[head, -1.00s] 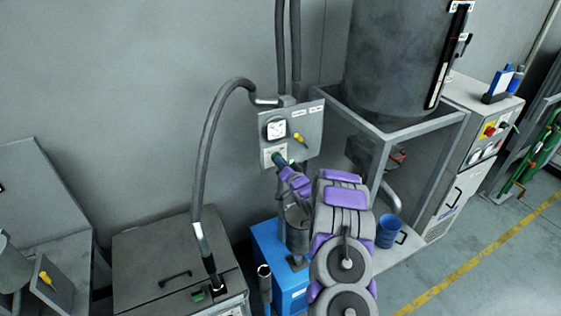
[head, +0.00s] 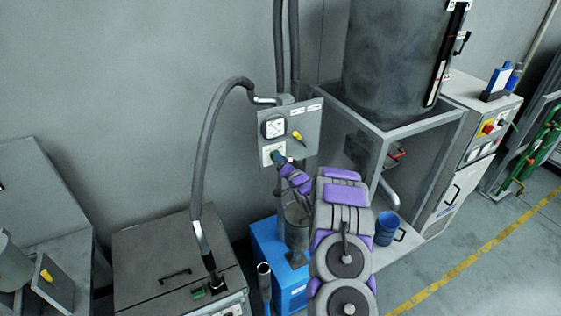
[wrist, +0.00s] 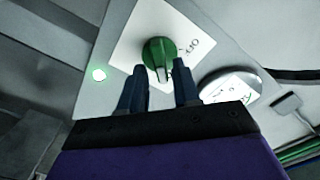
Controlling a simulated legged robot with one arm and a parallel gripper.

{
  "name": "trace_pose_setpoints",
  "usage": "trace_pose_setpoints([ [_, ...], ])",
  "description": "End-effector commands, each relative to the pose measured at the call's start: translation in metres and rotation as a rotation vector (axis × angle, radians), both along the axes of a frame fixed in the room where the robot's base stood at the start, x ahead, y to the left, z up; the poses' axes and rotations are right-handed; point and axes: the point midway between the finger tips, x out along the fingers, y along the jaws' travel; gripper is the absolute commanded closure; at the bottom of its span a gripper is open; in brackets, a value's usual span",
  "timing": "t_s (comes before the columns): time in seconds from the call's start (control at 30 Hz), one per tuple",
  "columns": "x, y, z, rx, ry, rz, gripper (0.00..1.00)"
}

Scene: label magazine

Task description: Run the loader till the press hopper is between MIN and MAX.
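The loader's grey control box (head: 304,122) hangs on the wall side. It carries a round gauge (head: 274,127), a yellow handle (head: 298,136) and a green knob on a white plate. In the wrist view the green knob (wrist: 158,52) sits just ahead of and partly between my fingertips. My gripper (wrist: 160,80) has its two dark fingers apart, with gaps beside the knob's pointer. A green lamp (wrist: 99,74) is lit beside the plate. The press hopper (head: 392,60) is a large dark grey drum with a narrow level strip (head: 437,67); its level and marks are too small to read.
A hose (head: 205,150) runs from the box to a grey bin (head: 160,255). A blue cabinet (head: 262,243) stands below the box. A blue cup (head: 387,229) is under the hopper frame (head: 428,123). Open floor (head: 480,250) lies at right.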

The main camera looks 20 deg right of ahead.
Motion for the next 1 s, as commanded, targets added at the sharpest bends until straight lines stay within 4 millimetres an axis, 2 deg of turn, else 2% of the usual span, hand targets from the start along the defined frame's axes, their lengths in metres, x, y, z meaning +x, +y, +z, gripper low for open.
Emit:
trace_pose_setpoints([
  [0.07, 0.0, 0.001, -0.001, 0.0, 0.001, 0.001, 0.61],
  [0.3, 0.0, 0.002, -0.002, -0.001, 0.004, 0.003, 0.61],
  [0.47, -0.007, 0.001, -0.002, -0.001, 0.004, 0.003, 0.61],
  [0.67, -0.034, -0.001, -0.001, 0.002, 0.004, 0.001, 0.61],
  [1.0, -0.093, -0.005, -0.003, 0.002, 0.007, 0.0, 0.61],
])
